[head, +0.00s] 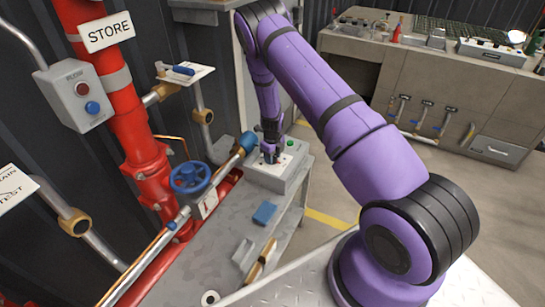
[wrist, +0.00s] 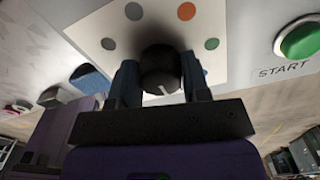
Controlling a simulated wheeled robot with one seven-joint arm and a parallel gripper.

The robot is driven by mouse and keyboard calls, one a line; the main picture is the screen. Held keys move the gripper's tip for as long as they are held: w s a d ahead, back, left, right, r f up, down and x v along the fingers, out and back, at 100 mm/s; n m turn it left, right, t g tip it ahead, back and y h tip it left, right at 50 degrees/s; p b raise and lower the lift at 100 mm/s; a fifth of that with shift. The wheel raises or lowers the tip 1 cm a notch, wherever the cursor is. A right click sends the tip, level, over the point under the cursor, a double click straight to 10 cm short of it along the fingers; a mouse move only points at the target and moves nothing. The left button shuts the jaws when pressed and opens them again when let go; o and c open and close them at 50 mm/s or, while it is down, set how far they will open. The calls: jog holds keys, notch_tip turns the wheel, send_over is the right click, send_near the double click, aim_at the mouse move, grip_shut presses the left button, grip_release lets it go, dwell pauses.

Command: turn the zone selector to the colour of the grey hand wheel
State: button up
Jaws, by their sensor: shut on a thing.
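The zone selector is a black round knob (wrist: 160,70) with a short white pointer line on its near face. My gripper (wrist: 160,85) is shut on the knob, one finger on each side. In the head view my gripper (head: 270,150) is over the grey control box (head: 277,178) and hides the knob. The hand wheel (head: 190,178) on the red pipe looks blue; I see no grey one.
A green START button (wrist: 300,40) is right of the plate. A blue-ended pipe (head: 240,150) lies left of the box. A blue block (head: 264,214) and grey bracket (head: 244,254) lie on the bench (head: 225,235). A red standpipe (head: 125,105) stands left.

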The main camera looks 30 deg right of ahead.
jog(key=n, duration=0.4)
jog(key=shift+n, duration=0.3)
jog(key=n, duration=1.3)
jog(key=shift+n, duration=0.3)
jog(key=n, duration=0.4)
jog(key=shift+s, duration=0.1)
jog(key=n, duration=0.8)
jog(key=shift+n, duration=0.3)
jog(key=n, duration=0.4)
jog(key=shift+n, duration=0.3)
